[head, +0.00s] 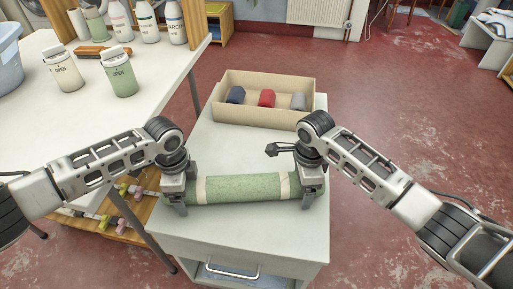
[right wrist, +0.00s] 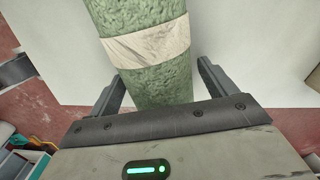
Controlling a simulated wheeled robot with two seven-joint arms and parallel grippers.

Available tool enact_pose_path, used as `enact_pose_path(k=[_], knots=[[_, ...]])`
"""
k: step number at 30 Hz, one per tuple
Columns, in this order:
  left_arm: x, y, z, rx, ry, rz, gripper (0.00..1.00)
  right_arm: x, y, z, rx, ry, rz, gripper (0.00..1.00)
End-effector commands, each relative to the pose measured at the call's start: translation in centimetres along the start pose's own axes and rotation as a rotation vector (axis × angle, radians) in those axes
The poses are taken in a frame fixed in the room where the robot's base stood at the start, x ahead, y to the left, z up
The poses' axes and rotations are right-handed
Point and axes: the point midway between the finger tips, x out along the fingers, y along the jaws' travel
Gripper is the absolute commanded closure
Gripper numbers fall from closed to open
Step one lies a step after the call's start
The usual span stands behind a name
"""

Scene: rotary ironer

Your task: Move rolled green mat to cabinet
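The rolled green mat (head: 242,190) has a pale band near each end and lies level across the white drawer cabinet's top (head: 232,150). It also shows in the right wrist view (right wrist: 155,83). My left gripper (head: 179,204) straddles its left end from above; whether the fingers press on it is hard to see. My right gripper (head: 308,196) is over the right end. In the right wrist view its fingers (right wrist: 160,85) stand on both sides of the mat, with a small gap showing at the right finger.
An open cardboard box (head: 262,116) with dark blue, red and grey rolls stands at the cabinet's back. A white table (head: 110,130) at left carries several bottles, a brush and a blue basin (head: 8,65). Red floor (head: 400,120) is clear at right.

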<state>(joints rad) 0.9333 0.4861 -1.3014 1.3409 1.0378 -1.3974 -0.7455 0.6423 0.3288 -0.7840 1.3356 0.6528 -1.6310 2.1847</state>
Motion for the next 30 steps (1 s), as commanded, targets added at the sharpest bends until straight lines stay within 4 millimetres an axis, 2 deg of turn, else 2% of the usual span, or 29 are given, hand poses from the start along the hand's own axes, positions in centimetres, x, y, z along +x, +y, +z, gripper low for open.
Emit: enact_pose_path(k=[7, 11, 24, 30], knots=[[-0.2, 0.0, 0.0, 0.0, 0.001, 0.0, 0.16, -0.1, 0.0, 0.0, 0.0, 0.0, 0.0, 0.16], [-1.3, -0.1, 0.0, 0.0, 0.001, -0.002, 0.16, -0.1, 0.0, 0.0, 0.0, 0.0, -0.001, 0.16], [-9.9, -0.1, 0.0, 0.0, 0.001, -0.003, 0.16, -0.1, 0.0, 0.0, 0.0, -0.001, -0.001, 0.16], [-11.8, 0.0, 0.0, 0.001, 0.001, -0.001, 0.16, -0.1, 0.0, 0.0, 0.0, -0.001, -0.001, 0.16]])
